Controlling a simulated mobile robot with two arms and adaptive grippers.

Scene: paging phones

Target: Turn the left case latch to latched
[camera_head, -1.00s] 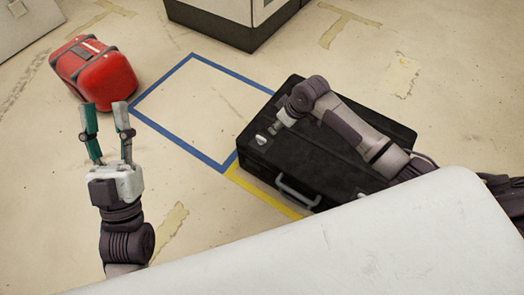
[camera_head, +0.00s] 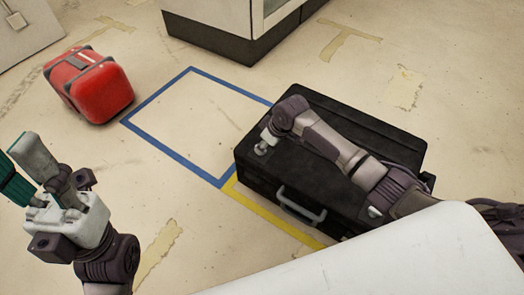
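The black case (camera_head: 335,125) lies flat on the floor at the right of the head view, its front handle (camera_head: 301,205) toward the lower left. A small pale metal latch (camera_head: 261,149) shows at the left end of its lid. My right arm reaches across the lid from the right, and my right gripper (camera_head: 267,139) is at that latch, pointing down. Its fingers are mostly hidden by the wrist, so opening and contact cannot be told. The other latch is not clearly visible. My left gripper (camera_head: 26,162) is at the left edge, empty, its fingers apart.
A red case (camera_head: 105,92) lies at the upper left. A blue tape outline (camera_head: 165,147) encloses bare floor left of the black case, with yellow tape (camera_head: 270,217) along the case's front. A cabinet (camera_head: 215,40) stands at the back. A white surface (camera_head: 400,260) covers the lower right.

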